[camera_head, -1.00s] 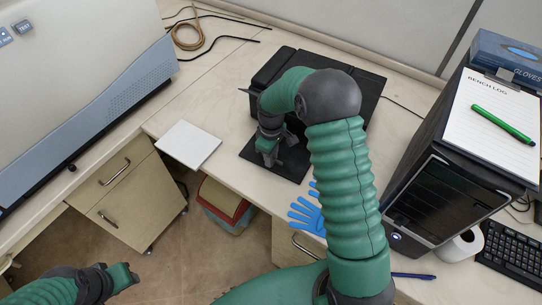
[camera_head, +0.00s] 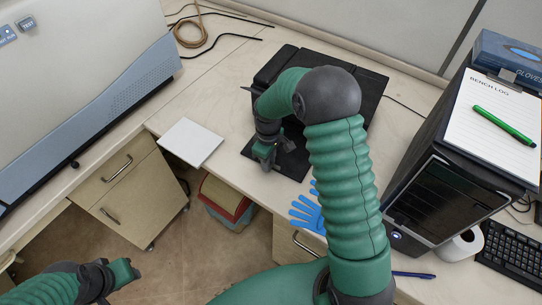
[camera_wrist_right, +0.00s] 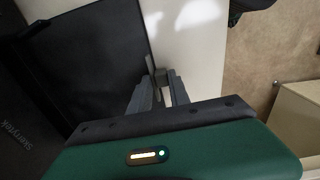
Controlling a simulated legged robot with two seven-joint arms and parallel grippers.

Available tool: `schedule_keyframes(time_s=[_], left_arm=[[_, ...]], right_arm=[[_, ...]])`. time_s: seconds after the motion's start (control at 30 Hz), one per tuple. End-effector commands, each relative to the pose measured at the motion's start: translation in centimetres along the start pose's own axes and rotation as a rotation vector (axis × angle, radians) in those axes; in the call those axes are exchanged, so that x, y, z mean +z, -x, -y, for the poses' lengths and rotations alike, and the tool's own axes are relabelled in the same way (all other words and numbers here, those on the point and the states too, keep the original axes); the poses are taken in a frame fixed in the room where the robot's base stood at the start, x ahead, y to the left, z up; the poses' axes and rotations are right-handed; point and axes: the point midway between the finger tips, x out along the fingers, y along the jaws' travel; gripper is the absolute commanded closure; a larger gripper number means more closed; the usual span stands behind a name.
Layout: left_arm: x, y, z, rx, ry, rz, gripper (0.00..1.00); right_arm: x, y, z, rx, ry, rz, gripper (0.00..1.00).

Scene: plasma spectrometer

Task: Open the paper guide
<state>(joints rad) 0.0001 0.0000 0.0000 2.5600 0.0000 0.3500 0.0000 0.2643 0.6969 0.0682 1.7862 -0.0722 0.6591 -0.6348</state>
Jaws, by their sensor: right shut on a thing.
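The black printer (camera_head: 278,66) stands on the bench, mostly behind my right arm. Its flat black tray (camera_head: 290,166) extends towards the bench front; the tray also fills the upper left of the right wrist view (camera_wrist_right: 95,60). My right gripper (camera_head: 266,162) is low at the tray's left front part. In the right wrist view my right gripper (camera_wrist_right: 158,88) is shut on a small grey upright tab, the paper guide (camera_wrist_right: 153,66), at the tray's edge. My left gripper (camera_head: 130,272) hangs at the lower left, away from the bench; its jaw opening is unclear.
A white square pad (camera_head: 191,142) lies left of the tray. A blue glove (camera_head: 308,214) lies at the bench's front edge. A black computer tower (camera_head: 440,200) with a clipboard (camera_head: 495,125) on top stands right. A large grey instrument (camera_head: 75,90) fills the left.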

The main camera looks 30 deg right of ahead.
Motion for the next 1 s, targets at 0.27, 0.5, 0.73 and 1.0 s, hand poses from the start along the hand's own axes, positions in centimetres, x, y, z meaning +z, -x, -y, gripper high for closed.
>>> schedule_keyframes(time_s=[0.27,0.5,0.73,1.0], left_arm=[[0.0,0.0,0.0,0.0,0.0,0.0,0.64],[0.0,0.0,0.0,0.0,0.0,0.0,0.64],[0.0,-0.2,0.0,0.0,0.0,0.0,0.64],[0.1,-0.5,0.0,0.0,0.0,0.0,0.64]], right_arm=[[0.0,0.0,0.1,-0.002,0.0,0.001,0.6],[-0.1,0.0,0.0,-0.002,0.0,0.001,0.6],[-0.1,2.3,-0.1,0.002,0.0,-0.003,0.6],[-0.2,10.1,-0.1,0.003,-0.001,-0.005,0.6]])
